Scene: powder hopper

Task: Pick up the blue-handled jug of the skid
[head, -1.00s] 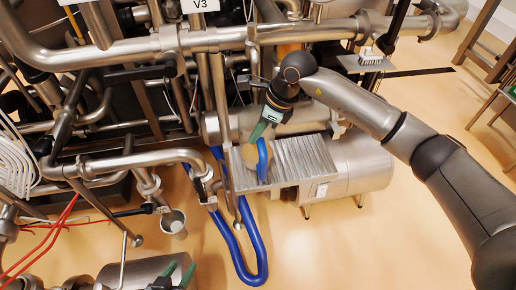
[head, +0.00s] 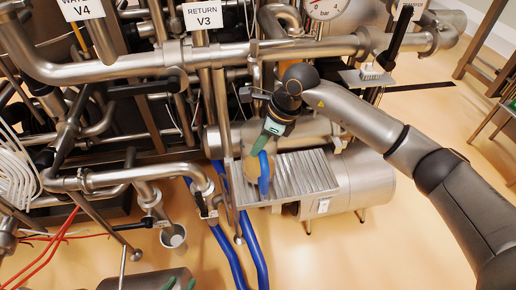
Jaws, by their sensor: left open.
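The jug (head: 254,180) stands on the ribbed metal shelf of the skid, seen from above with a tan round top. Its blue handle (head: 264,175) faces toward me. My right gripper (head: 260,147) reaches in from the right, with its green fingers pointing down at the upper end of the handle. Whether the fingers close on the handle or only overlap it in the picture is not clear. My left gripper (head: 180,284) shows only as green fingertips at the bottom edge, apart from the jug.
The ribbed shelf (head: 308,172) is bare to the right of the jug. Steel pipes (head: 120,68) crowd behind and left. Blue hoses (head: 253,245) run down below the shelf. A pale cup (head: 174,236) is at lower left. A brush (head: 371,72) lies on a small shelf.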

